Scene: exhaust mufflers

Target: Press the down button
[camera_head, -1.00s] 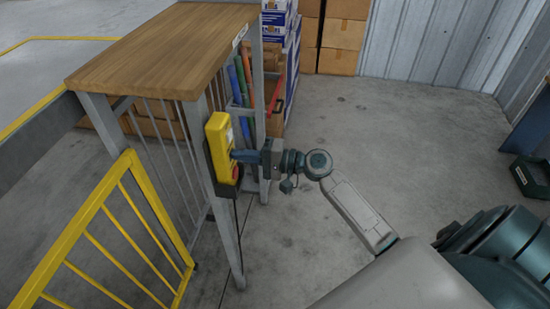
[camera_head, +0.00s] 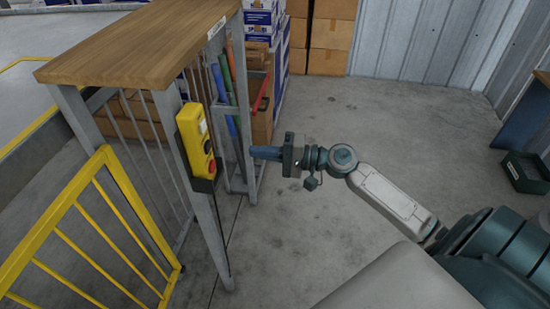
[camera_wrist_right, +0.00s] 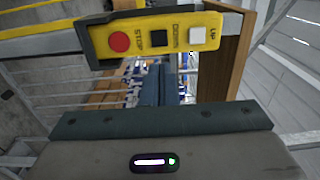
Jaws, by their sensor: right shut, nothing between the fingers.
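The yellow control box (camera_head: 190,131) is fixed to the metal post under the table's corner. In the right wrist view it lies across the top, with a red STOP button (camera_wrist_right: 119,41), a black DOWN button (camera_wrist_right: 158,38) and a white UP button (camera_wrist_right: 197,35). The black button (camera_head: 207,147) also shows in the head view, between the white and red ones. My right gripper (camera_head: 253,152) is shut and empty, pointing left at the box with a clear gap between. Its fingers (camera_wrist_right: 159,88) appear below the DOWN button in the wrist view. My left gripper is not in view.
The wooden-topped table (camera_head: 140,40) and a yellow gate (camera_head: 85,235) stand at the left. A metal rack with coloured tubes (camera_head: 232,90) stands behind the post. Stacked cartons (camera_head: 331,35) are at the back. The concrete floor (camera_head: 370,130) around my right arm is clear.

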